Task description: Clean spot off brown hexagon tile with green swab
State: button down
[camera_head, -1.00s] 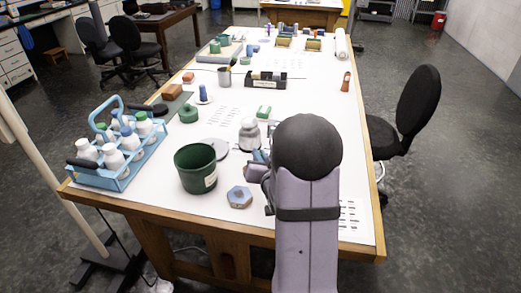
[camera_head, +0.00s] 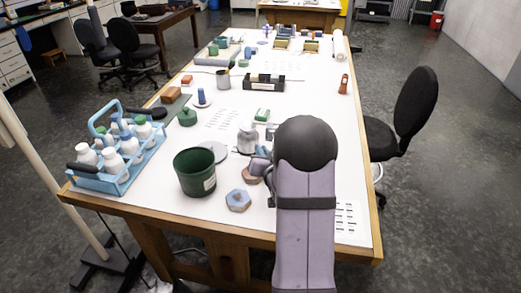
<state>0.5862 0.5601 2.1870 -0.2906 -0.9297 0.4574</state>
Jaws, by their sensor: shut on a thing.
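A brownish, apparently hexagonal tile (camera_head: 247,176) lies on the white table just left of my arm; its right part is hidden. My gripper (camera_head: 261,163) is low over this tile, mostly hidden behind my own arm. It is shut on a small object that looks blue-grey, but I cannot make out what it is. I cannot tell whether that object touches the tile. A blue hexagonal tile (camera_head: 238,200) with a pale patch lies nearer the front edge. I cannot make out a green swab or a spot on the brown tile.
A dark green bin (camera_head: 195,172) stands left of the tiles, with a grey disc (camera_head: 217,152) behind it. A blue bottle carrier (camera_head: 97,181) is at the left. A grey jar (camera_head: 247,139) and a green block (camera_head: 262,114) stand behind the gripper. The table front is clear.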

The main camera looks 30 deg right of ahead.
jog(key=s+a, duration=0.3)
jog(key=s, duration=0.1)
jog(key=shift+w+d+b, duration=0.7)
jog(key=shift+w+d, duration=1.15)
jog(key=shift+w, duration=0.6)
notch_tip(320, 180, up, 8)
jog(key=p, duration=0.5)
